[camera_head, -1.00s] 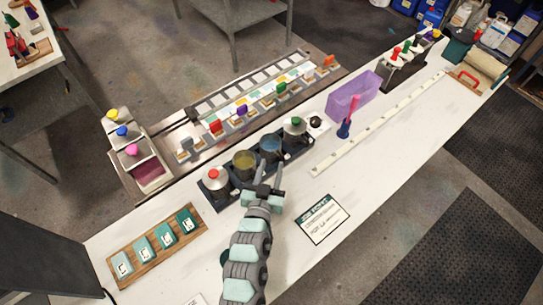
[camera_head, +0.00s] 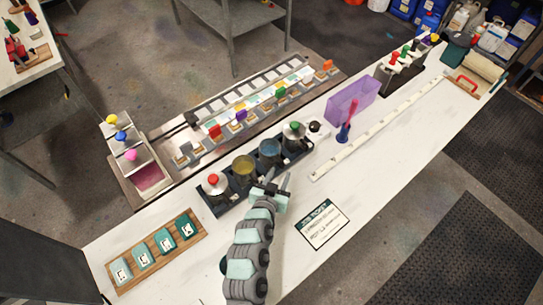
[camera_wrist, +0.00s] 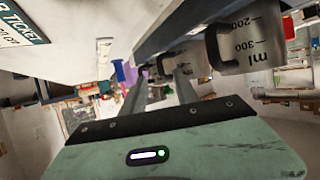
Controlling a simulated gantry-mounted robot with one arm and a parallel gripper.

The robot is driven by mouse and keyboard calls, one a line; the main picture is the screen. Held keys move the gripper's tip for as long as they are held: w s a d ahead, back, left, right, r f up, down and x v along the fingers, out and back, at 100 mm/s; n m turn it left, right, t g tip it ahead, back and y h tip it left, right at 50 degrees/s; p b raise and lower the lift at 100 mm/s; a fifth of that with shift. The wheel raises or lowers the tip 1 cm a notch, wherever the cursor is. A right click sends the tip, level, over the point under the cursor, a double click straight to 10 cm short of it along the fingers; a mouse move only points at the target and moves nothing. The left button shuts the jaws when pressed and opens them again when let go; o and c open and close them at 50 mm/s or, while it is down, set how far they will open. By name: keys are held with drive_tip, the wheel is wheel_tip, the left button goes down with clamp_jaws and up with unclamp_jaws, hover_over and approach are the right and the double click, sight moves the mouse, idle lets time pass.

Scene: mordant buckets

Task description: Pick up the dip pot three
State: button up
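Several dip pots stand in a row in a dark rack (camera_head: 224,206). One has a red-knobbed lid (camera_head: 213,186), then come an open pot with yellow liquid (camera_head: 244,168), an open pot with blue liquid (camera_head: 270,151) and a pot with a green-knobbed lid (camera_head: 295,132). No pot numbers are readable. My gripper (camera_head: 279,180) is open and empty, just in front of the rack near the yellow and blue pots. In the wrist view, my gripper's fingers (camera_wrist: 160,92) are apart. A metal pot with ml marks (camera_wrist: 252,42) and a dark handle shows at upper right, apart from the fingers.
A job ticket card (camera_head: 323,225) lies right of my arm. A wooden board with teal tiles (camera_head: 155,254) lies at left. A purple bin (camera_head: 351,98) and a long white strip (camera_head: 375,127) are farther right.

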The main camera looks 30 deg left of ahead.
sight(283, 167)
drive_tip(key=x, duration=0.3)
drive_tip(key=shift+a+f+p, duration=0.1)
drive_tip(key=shift+f+p, duration=0.1)
drive_tip(key=shift+p, duration=0.2)
drive_tip(key=shift+w+f, duration=0.1)
drive_tip(key=shift+w, duration=0.4)
drive_tip(key=shift+c, duration=0.2)
clamp_jaws()
idle(0.5)
